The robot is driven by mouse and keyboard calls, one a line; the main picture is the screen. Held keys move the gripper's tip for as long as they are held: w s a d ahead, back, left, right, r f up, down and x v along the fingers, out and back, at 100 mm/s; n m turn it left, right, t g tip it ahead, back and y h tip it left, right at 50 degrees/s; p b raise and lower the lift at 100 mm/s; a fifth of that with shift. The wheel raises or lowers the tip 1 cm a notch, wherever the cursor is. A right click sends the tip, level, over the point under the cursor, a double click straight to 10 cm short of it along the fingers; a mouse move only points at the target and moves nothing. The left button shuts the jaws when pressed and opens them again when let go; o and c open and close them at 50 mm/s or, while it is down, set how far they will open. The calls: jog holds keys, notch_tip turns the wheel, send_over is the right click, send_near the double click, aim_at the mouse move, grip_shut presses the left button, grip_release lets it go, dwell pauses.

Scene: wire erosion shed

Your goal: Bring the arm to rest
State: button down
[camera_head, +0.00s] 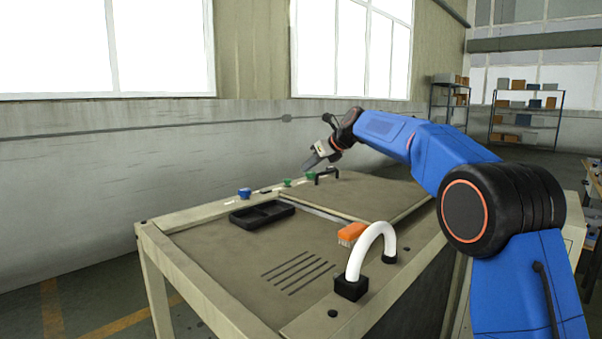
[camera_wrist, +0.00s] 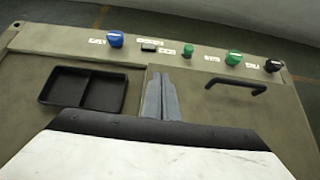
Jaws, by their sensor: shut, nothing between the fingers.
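My blue arm reaches from the right over the machine cabinet (camera_head: 230,263) in the head view. My gripper (camera_head: 308,166) is at the arm's end, above the far part of the cabinet top, near a black handle. In the wrist view my gripper (camera_wrist: 160,82) has its two grey fingers together, with nothing between them. It points toward the row of knobs, between the black tray and the black handle. Whether the fingertips touch the surface cannot be told.
A two-part black tray (camera_head: 262,213), an orange brush (camera_head: 351,233) and a white curved handle (camera_head: 366,252) are on the cabinet. A black handle (camera_wrist: 237,84) sits on the lid. Blue (camera_wrist: 116,39) and green (camera_wrist: 233,57) knobs line the far edge. Shelves (camera_head: 527,115) stand far back right.

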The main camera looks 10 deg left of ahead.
jog(key=s+d+f+n+h, duration=0.2)
jog(key=s+d+n, duration=0.4)
jog(key=s+d, duration=0.75)
jog(key=s+d+f+n+h, duration=0.15)
jog(key=s+d+n, duration=0.45)
jog(key=s+d, duration=0.75)
jog(key=s+d+f+n+h, duration=0.1)
jog(key=s+d+f+n, duration=0.3)
jog(key=s+f, duration=0.3)
jog(key=s+d+f+n+g+h, duration=0.1)
jog(key=s+d+f+n, duration=0.3)
jog(key=s, duration=1.2)
jog(key=s+d+f+n+h, duration=0.3)
jog(key=s+d+f+n, duration=0.2)
jog(key=s+f, duration=0.6)
jog(key=shift+s+d+f, duration=0.15)
jog(key=shift+s+d, duration=0.4)
jog(key=shift+d, duration=0.1)
